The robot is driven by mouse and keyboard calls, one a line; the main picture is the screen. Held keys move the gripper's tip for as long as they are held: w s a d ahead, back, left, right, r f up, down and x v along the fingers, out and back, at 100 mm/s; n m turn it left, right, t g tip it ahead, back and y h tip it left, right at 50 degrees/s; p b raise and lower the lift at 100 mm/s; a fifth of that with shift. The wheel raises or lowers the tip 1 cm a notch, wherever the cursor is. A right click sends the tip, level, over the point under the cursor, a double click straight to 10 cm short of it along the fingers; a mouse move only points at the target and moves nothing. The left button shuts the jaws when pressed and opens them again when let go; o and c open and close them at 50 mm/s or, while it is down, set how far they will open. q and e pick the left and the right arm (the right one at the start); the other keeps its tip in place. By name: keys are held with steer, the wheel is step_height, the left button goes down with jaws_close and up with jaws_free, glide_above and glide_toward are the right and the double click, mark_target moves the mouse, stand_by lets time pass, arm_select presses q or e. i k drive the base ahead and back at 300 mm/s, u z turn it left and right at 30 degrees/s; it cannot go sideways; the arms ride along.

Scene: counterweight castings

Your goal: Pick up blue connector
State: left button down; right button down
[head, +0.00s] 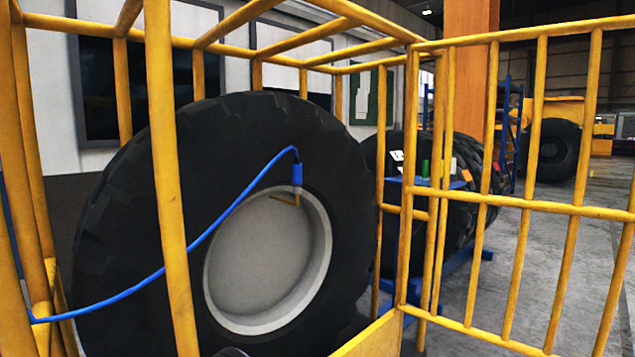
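The blue connector (297,173) is at the end of a blue hose (190,243). The hose arches up from the lower left, over the large black tire (130,190), and bends down into the connector. Neither of my grippers is in view. A small dark curved shape at the bottom edge is too cut off to identify.
Yellow cage bars (168,180) stand in front of the tire, and a yellow barred gate (520,205) is on the right. More tires (465,200) stand behind on a blue stand (455,265). An orange column (468,65) rises behind. Grey floor (590,270) is clear at right.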

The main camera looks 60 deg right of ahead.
mark_target(296, 165)
steer(key=u, duration=1.35)
steer(key=i, duration=0.45)
steer(key=z, duration=3.75)
steer(key=k, duration=0.5)
steer(key=z, duration=1.15)
steer(key=i, duration=1.05)
steer(key=u, duration=0.45)
steer(key=i, duration=0.75)
steer(key=u, duration=0.7)
